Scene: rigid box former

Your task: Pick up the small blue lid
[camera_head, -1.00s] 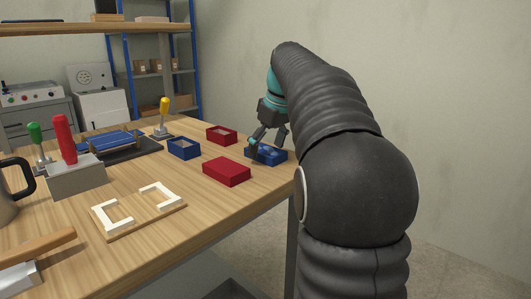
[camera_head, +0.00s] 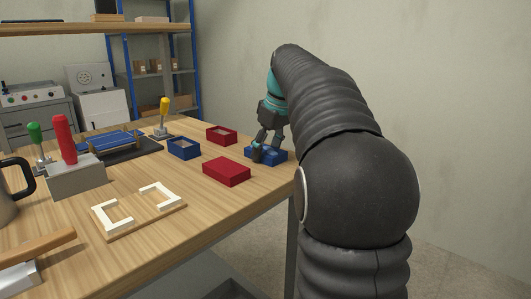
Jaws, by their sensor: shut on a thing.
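The small blue lid (camera_head: 270,156) is at the right edge of the wooden table, partly hidden by my fingers. My gripper (camera_head: 263,151) points down onto it from above, with its fingers closed together on it. The lid looks to be at table height; I cannot tell whether it touches the table. A small open blue box (camera_head: 184,149) stands to the left of the lid, apart from it.
An open red box (camera_head: 221,135) and a red lid or closed box (camera_head: 227,171) lie near the blue lid. A white corner fixture (camera_head: 138,209) lies in front. A grey block with a red handle (camera_head: 67,151) stands left. Bare table lies at front right.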

